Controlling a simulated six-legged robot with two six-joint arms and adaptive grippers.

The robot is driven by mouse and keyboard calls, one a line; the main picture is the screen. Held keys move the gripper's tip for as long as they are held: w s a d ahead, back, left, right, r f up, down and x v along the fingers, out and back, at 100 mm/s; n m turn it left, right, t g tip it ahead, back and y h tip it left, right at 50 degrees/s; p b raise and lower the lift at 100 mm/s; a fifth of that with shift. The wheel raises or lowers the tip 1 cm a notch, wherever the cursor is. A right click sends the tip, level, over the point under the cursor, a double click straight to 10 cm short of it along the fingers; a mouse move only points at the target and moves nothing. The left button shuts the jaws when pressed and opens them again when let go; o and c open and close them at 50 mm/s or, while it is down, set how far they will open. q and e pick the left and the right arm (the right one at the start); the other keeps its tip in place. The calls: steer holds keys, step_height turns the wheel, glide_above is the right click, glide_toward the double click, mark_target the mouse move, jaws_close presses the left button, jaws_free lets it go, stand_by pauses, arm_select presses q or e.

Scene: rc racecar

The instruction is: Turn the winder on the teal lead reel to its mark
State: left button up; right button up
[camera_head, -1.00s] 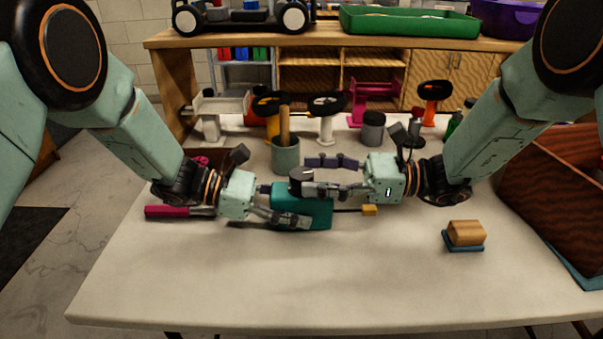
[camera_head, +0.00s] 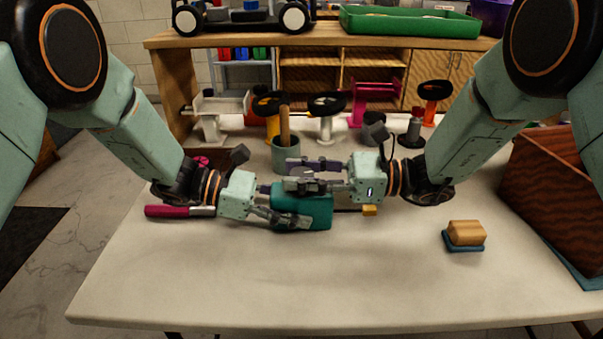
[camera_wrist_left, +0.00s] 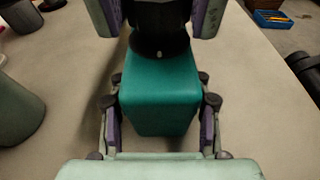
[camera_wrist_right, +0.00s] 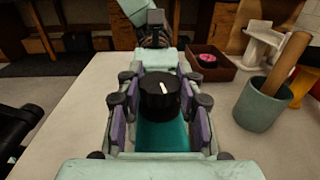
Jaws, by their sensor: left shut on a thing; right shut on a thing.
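The teal lead reel (camera_head: 312,214) sits on the table, a teal block with a black round winder on top. My left gripper (camera_head: 277,205) is shut on the reel's body from the left; the left wrist view shows the teal body (camera_wrist_left: 160,95) between its fingers. My right gripper (camera_head: 300,175) is above the reel, its fingers on either side of the winder. In the right wrist view the black winder (camera_wrist_right: 160,97) has a white line on its top and stands between the fingers. The head view mostly hides the winder behind the right fingers. I cannot make out the mark.
A magenta-handled tool (camera_head: 180,211) lies left of the reel, and a yellow piece (camera_head: 370,210) lies right of it. A green cup with a wooden handle (camera_head: 286,155) stands behind. A wooden block on a blue base (camera_head: 466,234) is at right. The front table is clear.

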steer(key=c, duration=0.5)
steer(key=shift+o, duration=0.2)
steer(key=shift+m+t, duration=0.4)
steer(key=shift+t, duration=0.2)
steer(key=m+t+h, duration=0.1)
steer(key=m+t, duration=0.2)
steer(key=t, duration=0.1)
steer(key=shift+s+a+t, duration=0.1)
steer(key=shift+t, duration=0.3)
steer(key=shift+m+t+h, duration=1)
steer(key=shift+m+t, duration=0.1)
steer(key=shift+t, duration=0.6)
steer(key=o, duration=1.2)
